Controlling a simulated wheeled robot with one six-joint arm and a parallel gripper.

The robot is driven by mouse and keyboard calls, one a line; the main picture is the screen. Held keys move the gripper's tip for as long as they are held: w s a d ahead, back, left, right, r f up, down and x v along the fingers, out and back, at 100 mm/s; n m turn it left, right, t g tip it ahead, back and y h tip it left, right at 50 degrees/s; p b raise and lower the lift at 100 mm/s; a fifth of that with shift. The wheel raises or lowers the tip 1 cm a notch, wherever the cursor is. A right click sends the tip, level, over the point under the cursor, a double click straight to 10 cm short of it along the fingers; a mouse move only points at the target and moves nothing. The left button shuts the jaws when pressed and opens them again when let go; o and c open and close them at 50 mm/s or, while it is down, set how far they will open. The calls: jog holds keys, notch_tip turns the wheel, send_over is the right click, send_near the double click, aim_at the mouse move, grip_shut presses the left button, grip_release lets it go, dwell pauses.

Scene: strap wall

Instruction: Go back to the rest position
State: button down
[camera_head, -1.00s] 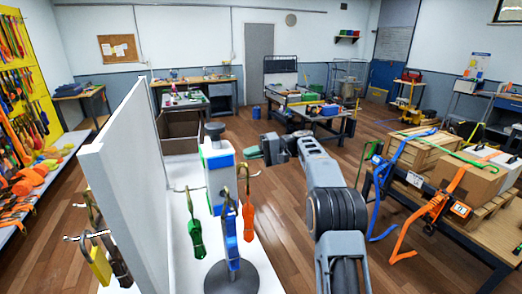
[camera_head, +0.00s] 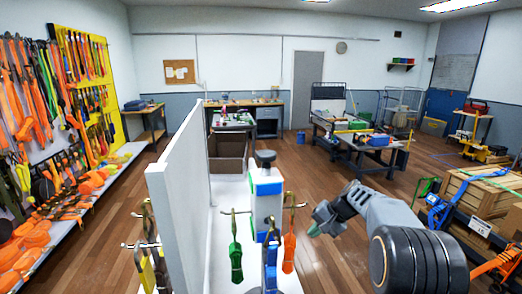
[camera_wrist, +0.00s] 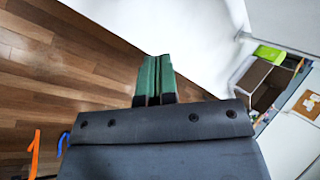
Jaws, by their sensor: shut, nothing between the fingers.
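My gripper (camera_head: 322,220) is in the air to the right of the strap stand, apart from it, with nothing held. In the wrist view its green fingers (camera_wrist: 155,80) are pressed together, with the wooden floor and a white surface beyond them. The stand has a white and blue block (camera_head: 266,190) with a dark knob on top. A green strap (camera_head: 236,250), a blue strap (camera_head: 271,265) and an orange strap (camera_head: 289,250) hang from hooks around it.
A white upright panel (camera_head: 185,190) stands left of the stand, with more straps on its left side. A yellow strap wall (camera_head: 85,70) and shelf line the left. A wooden crate (camera_head: 480,190) is at right. Open floor (camera_head: 300,165) lies behind the stand.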

jog(key=s+r+n+t+h, duration=0.2)
jog(key=s+n+h, duration=0.3)
jog(key=s, duration=2.1)
jog(key=shift+s+a+r+t+h, duration=0.2)
jog(key=shift+s+a+t+h, duration=0.15)
jog(key=shift+h, duration=0.75)
